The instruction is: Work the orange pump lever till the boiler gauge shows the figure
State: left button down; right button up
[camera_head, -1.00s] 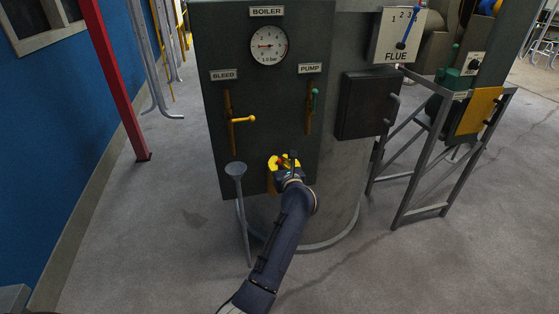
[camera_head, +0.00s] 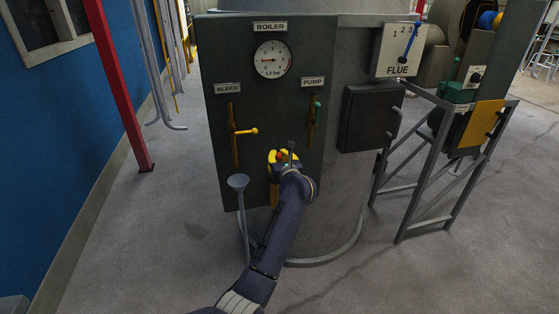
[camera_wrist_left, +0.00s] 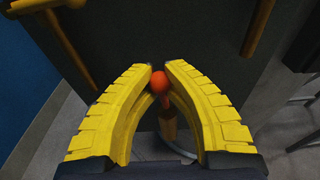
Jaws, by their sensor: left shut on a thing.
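The boiler panel (camera_head: 218,190) carries a round white gauge (camera_head: 272,60) marked 1.0 bar, its red needle pointing left. Its figures are too small to read surely. My left gripper (camera_head: 283,157) is low on the panel, its yellow fingers shut on an orange-red ball knob (camera_wrist_left: 158,82). In the left wrist view, the knob sits between the fingertips (camera_wrist_left: 157,72) on a short stem above a brown slot piece (camera_wrist_left: 169,124). Under the PUMP label, a lever with a green knob (camera_head: 318,104) stands up and right of my gripper. My right gripper is not in view.
A yellow BLEED handle (camera_head: 246,131) sticks out left of the gripper. A grey funnel (camera_head: 238,181) on a pipe stands close at its left. A dark door (camera_head: 368,118) and a metal stand (camera_head: 428,165) are at right.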

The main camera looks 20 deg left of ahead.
pick_arm(q)
jog(key=shift+r, duration=0.2)
jog(key=shift+w+a+r, duration=0.3)
jog(key=shift+w+a, duration=0.05)
jog(key=shift+w, duration=0.3)
jog(key=shift+w+a+r, duration=0.25)
jog(key=shift+w+a, duration=0.1)
jog(key=shift+w, duration=0.25)
jog(key=shift+w+a+r, duration=0.3)
jog(key=shift+w+a, duration=0.05)
jog(key=shift+w, duration=0.3)
jog(key=shift+s+d, duration=0.1)
jog(key=s+d+f, duration=0.3)
jog(key=s, duration=0.2)
jog(key=shift+s, duration=0.2)
jog(key=s+f, duration=0.1)
jog(key=s+d+f, duration=0.1)
jog(key=s+f, duration=0.1)
jog(key=shift+d+f, duration=0.1)
jog(key=shift+d, duration=0.25)
